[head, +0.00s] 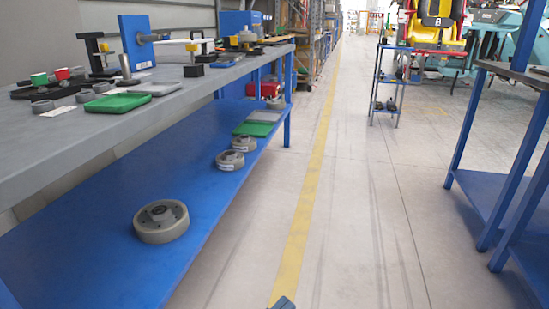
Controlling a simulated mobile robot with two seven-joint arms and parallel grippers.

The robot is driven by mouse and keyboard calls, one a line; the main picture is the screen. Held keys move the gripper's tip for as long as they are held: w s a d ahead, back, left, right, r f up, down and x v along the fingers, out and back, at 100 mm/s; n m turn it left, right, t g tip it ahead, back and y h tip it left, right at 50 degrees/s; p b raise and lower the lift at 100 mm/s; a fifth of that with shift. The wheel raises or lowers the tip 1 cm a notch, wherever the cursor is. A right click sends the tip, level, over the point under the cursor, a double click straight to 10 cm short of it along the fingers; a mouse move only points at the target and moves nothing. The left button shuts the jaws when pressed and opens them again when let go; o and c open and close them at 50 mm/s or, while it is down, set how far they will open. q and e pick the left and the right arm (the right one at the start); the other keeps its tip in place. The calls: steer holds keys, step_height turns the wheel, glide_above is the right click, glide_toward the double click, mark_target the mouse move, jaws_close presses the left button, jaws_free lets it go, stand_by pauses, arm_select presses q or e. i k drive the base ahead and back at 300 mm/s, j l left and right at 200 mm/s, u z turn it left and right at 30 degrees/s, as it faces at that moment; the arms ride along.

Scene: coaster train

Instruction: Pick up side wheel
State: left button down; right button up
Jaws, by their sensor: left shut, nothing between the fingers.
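A large grey wheel (162,222) with a dark hub lies flat on the blue lower shelf (105,205) of the left bench. Two smaller grey wheels, a nearer one (230,160) and a farther one (243,144), lie flat behind it on the same shelf. I cannot tell which wheel is the side wheel. Only a small dark tip of my left gripper (283,303) shows at the bottom edge, over the floor to the right of the shelf. It is shut and empty, apart from all the wheels. My right gripper is not in view.
Another blue-legged bench (490,200) stands at the right. A small blue rack (385,85) stands farther back. The floor between, with a yellow line (312,180), is clear.

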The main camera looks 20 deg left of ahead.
mark_target(230, 160)
steer(key=i+l, duration=0.2)
steer(key=i, duration=0.2)
steer(key=i+l, duration=0.25)
steer(key=i, duration=0.15)
steer(key=i+l, duration=0.2)
steer(key=i, duration=0.2)
steer(key=i+u, duration=0.2)
steer(key=u, duration=0.2)
steer(key=i+u, duration=0.45)
steer(key=u, duration=0.3)
steer(key=i+l+u, duration=0.15)
steer(key=u, duration=0.25)
steer(key=i+l+u, duration=0.1)
steer(key=i+u, duration=0.2)
steer(key=u, duration=0.15)
steer(key=i+l+u, duration=0.25)
steer(key=u, duration=0.25)
steer(key=i+l+u, duration=0.25)
steer(key=u, duration=0.2)
